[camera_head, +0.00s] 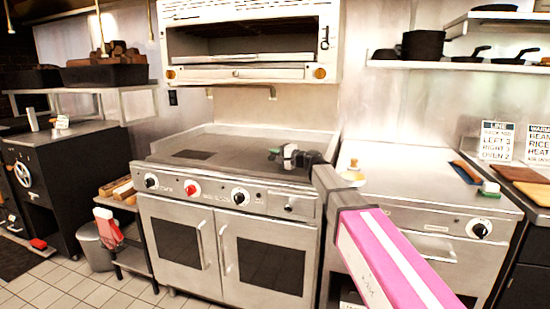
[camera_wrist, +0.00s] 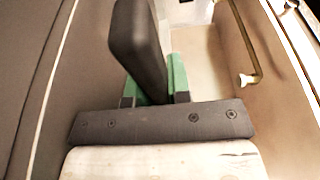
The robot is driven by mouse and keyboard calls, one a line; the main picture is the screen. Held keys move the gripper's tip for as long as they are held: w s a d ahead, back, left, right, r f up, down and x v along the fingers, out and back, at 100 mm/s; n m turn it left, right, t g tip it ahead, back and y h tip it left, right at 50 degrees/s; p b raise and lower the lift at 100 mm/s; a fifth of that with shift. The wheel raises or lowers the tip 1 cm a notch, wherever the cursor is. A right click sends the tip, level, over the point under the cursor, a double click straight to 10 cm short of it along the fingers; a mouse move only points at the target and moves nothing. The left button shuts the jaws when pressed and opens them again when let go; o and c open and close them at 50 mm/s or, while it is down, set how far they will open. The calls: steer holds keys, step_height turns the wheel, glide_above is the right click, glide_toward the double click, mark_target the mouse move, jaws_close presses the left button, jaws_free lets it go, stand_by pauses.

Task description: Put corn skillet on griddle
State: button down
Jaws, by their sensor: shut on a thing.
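The griddle (camera_head: 235,146) is the flat steel top of the range in the middle of the head view. My gripper (camera_head: 288,153) is low over its right rear part, and my pink-banded arm reaches there from the lower right. In the wrist view, my gripper's green-edged fingers (camera_wrist: 160,82) are shut on a dark, upright, handle-like piece (camera_wrist: 138,45). I cannot make out a pan or corn on it. In the head view, a dark shape by the gripper is too small to tell apart from it. Whether it touches the griddle cannot be told.
A dark square patch (camera_head: 193,155) lies on the griddle's left half; the rest there is clear. A broiler (camera_head: 250,75) hangs above the back. A steel counter (camera_head: 415,190) stands to the right. Black pans (camera_head: 468,55) and a pot (camera_head: 422,44) sit on the upper right shelf.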

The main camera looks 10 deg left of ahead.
steer(key=shift+f, duration=0.5)
steer(key=c, duration=1.1)
jaws_free()
steer(key=shift+f, duration=0.1)
steer(key=shift+o, duration=0.2)
steer(key=v, duration=1.2)
